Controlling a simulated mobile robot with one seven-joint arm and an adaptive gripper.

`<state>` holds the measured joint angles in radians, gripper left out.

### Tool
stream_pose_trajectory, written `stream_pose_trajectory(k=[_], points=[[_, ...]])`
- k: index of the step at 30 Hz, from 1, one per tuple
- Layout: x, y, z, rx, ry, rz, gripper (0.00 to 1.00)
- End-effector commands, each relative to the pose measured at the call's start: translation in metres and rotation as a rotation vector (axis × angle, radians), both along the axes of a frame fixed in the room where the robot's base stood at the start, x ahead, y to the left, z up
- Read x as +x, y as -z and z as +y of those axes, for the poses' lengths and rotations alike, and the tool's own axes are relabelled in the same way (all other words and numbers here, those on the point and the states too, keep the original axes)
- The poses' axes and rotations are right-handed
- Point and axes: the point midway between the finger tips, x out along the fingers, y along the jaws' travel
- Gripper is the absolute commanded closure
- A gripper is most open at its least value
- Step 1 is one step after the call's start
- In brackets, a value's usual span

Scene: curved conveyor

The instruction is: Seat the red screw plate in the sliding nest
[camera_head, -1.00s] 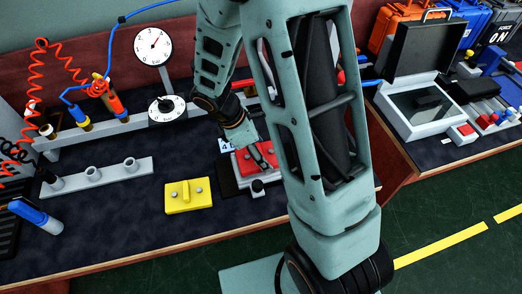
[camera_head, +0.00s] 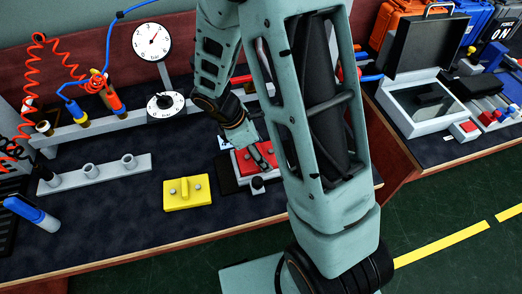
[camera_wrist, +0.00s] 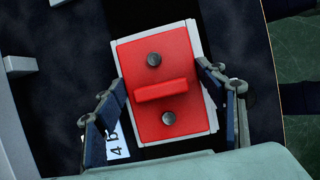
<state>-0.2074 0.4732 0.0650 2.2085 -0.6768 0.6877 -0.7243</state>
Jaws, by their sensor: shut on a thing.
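The red screw plate (camera_wrist: 185,118) shows in the wrist view with two dark screws and a raised red ridge across its middle. It lies on or in the light grey sliding nest (camera_wrist: 204,48), whose rim shows along the plate's top and right; whether it is fully down I cannot tell. My gripper (camera_wrist: 160,90) straddles the plate, one finger on each side, and is shut on it. In the head view the plate (camera_head: 243,162) is partly hidden by my gripper (camera_head: 262,155). The nest's grey front (camera_head: 270,177) has a dark knob (camera_head: 257,185).
A yellow plate (camera_head: 186,193) lies on the bench left of the nest. A grey rail with several sockets (camera_head: 95,175), a dial gauge (camera_head: 151,40) and a blue-and-white tool (camera_head: 32,214) are further left. An open case (camera_head: 422,105) stands on the right bench.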

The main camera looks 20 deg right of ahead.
Motion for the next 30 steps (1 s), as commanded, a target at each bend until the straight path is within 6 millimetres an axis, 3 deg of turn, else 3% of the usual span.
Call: stream_pose_trajectory(k=[4,5,10,22,30], points=[[0.0,0.005,0.0,0.0,0.0,0.0,0.71],[0.0,0.004,0.0,0.0,0.0,-0.001,0.33],[0.0,0.003,0.0,0.0,0.0,0.0,0.15],[0.001,-0.004,0.003,0.0,-0.001,-0.002,0.15],[0.002,-0.051,0.023,0.002,-0.001,-0.006,0.15]])
